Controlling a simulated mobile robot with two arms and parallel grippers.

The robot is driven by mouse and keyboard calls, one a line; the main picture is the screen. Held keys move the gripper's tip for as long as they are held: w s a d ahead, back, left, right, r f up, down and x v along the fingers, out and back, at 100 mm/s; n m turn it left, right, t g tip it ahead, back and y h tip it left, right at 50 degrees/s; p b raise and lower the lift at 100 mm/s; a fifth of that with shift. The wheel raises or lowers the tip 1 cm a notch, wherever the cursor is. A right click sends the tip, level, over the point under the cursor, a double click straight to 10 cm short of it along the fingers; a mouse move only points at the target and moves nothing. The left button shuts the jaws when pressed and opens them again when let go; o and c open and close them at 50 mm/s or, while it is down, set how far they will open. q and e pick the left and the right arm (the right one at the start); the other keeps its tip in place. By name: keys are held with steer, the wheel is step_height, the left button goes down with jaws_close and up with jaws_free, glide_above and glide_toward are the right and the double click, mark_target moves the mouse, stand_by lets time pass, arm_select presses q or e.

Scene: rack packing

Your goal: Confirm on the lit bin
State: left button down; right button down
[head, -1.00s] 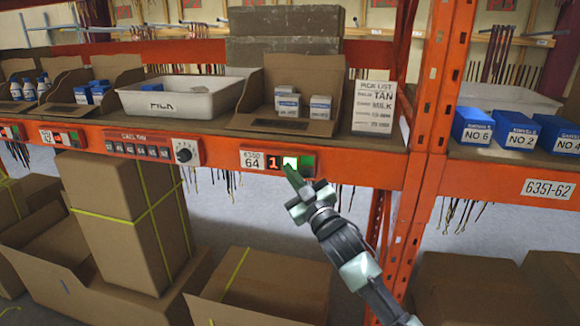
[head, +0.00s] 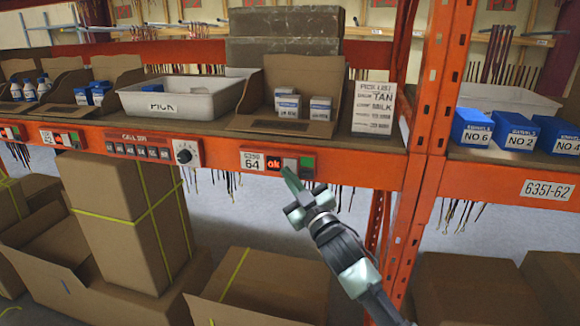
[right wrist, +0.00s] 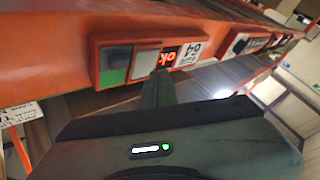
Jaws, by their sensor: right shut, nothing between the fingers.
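The bin module (head: 262,161) labelled 64 sits on the orange shelf beam, under an open cardboard bin (head: 297,95) holding small blue-and-white boxes. Its display (head: 273,164) reads "ok" and its square button (head: 290,163) is grey and unlit. A green block with a dark key (head: 307,164) is at its right end. In the right wrist view the module appears upside down, with the "ok" display (right wrist: 168,56) and grey button (right wrist: 146,60). My right gripper (head: 288,174) is shut and empty, its tips just below the button; I cannot tell if they touch. My left gripper is out of view.
A red panel with a dial (head: 184,153) is left of the module. A white PICK tray (head: 180,102) and a pick list card (head: 374,107) stand on the shelf. An orange upright (head: 432,110) is to the right. Cardboard boxes (head: 125,225) stand below.

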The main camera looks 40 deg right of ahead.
steer(key=shift+s+a+p, duration=0.3)
steer(key=shift+s+a, duration=0.5)
steer(key=shift+a, duration=0.2)
steer(key=shift+s+a+p, duration=0.25)
steer(key=shift+s+a, duration=0.55)
steer(key=shift+a, duration=0.15)
